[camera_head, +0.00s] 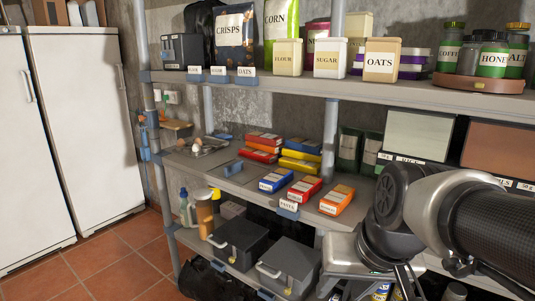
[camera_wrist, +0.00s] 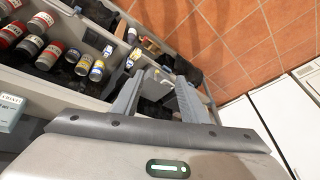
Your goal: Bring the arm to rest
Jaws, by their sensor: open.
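My arm reaches in from the right edge of the head view, in front of the shelf unit. My gripper (camera_head: 400,284) points down at the bottom of that view, and its tips are partly cut off by the frame. In the wrist view my gripper (camera_wrist: 160,98) shows two grey fingers spread apart. I see nothing held between them. Beyond the fingers lie parts of the lower shelf and the tiled floor.
A grey shelf unit (camera_head: 320,86) holds jars, bags and boxes. Two dark lidded boxes (camera_head: 238,243) stand low. Several cans (camera_wrist: 52,55) are beside my gripper. White fridges (camera_head: 85,120) stand left. Tiled floor (camera_head: 125,270) is clear in front of them.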

